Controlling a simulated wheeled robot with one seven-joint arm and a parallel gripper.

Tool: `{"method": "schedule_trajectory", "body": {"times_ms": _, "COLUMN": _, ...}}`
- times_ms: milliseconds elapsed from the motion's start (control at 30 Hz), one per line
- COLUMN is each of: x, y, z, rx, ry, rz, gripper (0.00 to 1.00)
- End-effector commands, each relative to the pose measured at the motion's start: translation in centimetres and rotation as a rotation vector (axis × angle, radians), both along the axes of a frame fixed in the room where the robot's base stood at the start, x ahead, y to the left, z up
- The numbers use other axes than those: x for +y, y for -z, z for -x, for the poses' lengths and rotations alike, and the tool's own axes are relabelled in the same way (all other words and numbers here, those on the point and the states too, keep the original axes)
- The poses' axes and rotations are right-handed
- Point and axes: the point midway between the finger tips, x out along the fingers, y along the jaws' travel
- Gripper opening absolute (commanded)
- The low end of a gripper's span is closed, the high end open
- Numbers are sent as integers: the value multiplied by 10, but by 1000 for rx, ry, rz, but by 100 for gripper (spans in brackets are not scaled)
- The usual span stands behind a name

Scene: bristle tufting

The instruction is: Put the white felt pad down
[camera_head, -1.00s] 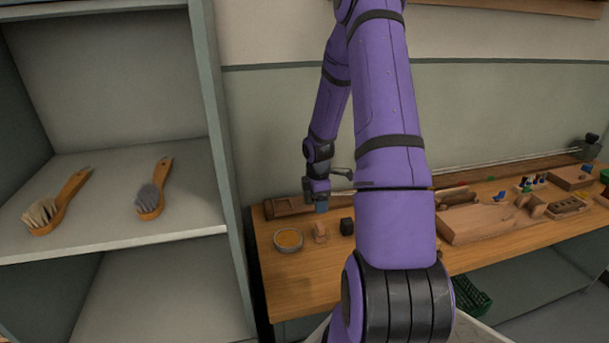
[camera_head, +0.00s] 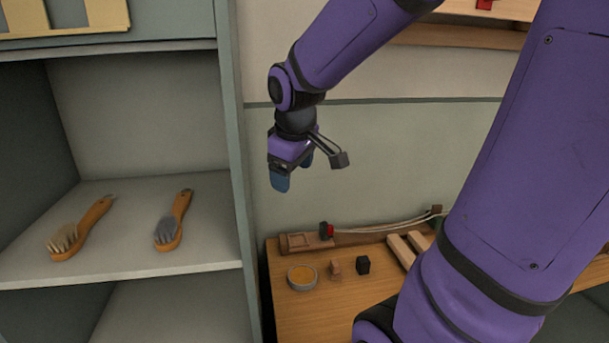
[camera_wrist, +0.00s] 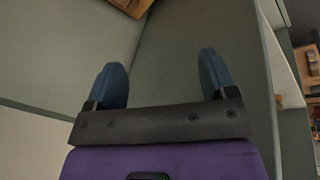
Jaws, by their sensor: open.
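My gripper (camera_head: 293,172) is raised in front of the wall, well above the left end of the workbench (camera_head: 300,322). In the wrist view its two blue fingers (camera_wrist: 162,75) stand wide apart with nothing between them. I cannot make out a white felt pad in any view. My own arm hides much of the bench on the right.
On the bench stand a round dish with orange contents (camera_head: 302,278), a small wooden piece (camera_head: 335,268), a black cube (camera_head: 363,265) and a red-and-black item (camera_head: 326,231). Pale wooden strips (camera_head: 401,251) lie nearby. Two brushes (camera_head: 80,229) (camera_head: 173,220) lie on the shelf (camera_head: 130,255) at left.

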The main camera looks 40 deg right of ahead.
Motion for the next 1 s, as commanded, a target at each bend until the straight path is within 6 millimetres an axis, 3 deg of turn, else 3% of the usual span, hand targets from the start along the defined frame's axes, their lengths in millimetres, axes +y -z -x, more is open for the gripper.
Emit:
{"method": "schedule_trajectory", "body": {"times_ms": 200, "x": 44, "y": -35, "z": 53, "rx": -109, "ry": 112, "rz": -94, "gripper": 78}}
{"method": "schedule_trajectory", "body": {"times_ms": 500, "x": 77, "y": -53, "z": 113, "rx": -195, "ry": 225, "rz": -238, "gripper": 78}}
{"method": "schedule_trajectory", "body": {"times_ms": 700, "x": 82, "y": -55, "z": 125, "rx": -205, "ry": 248, "rz": -270, "gripper": 78}}
{"method": "schedule_trajectory", "body": {"times_ms": 1000, "x": 82, "y": -55, "z": 125, "rx": -204, "ry": 249, "rz": -270, "gripper": 78}}
